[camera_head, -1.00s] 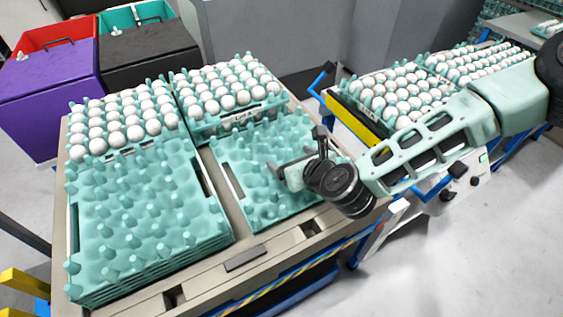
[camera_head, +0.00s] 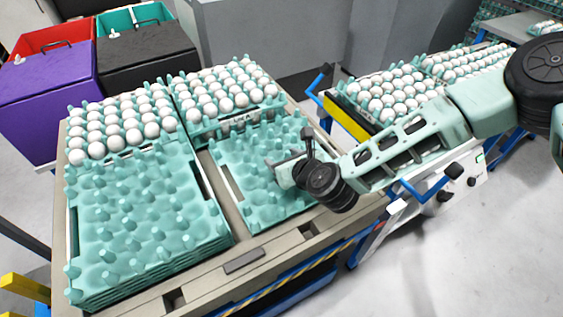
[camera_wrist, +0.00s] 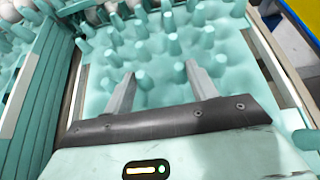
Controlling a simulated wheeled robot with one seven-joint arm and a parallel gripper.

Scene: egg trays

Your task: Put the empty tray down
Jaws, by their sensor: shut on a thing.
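The empty tray (camera_head: 236,178) is a pale teal, knobbed egg tray in the front right place of the cart. It looks level and lies well below the top of the stack of empty trays (camera_head: 140,220) to its left. My gripper (camera_head: 280,170) is over the tray's right part. In the wrist view, my gripper's two grey fingers (camera_wrist: 157,82) reach down among the tray's knobs (camera_wrist: 145,80) and are shut on it. The exact contact and the tray's underside are hidden.
Egg-filled trays (camera_head: 225,92) stand directly behind the empty tray, with a label on their front. More egg-filled trays (camera_head: 120,120) stand at the back left. The cart's rim (camera_head: 240,262) runs along the front. A second loaded cart (camera_head: 352,122) stands to the right.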

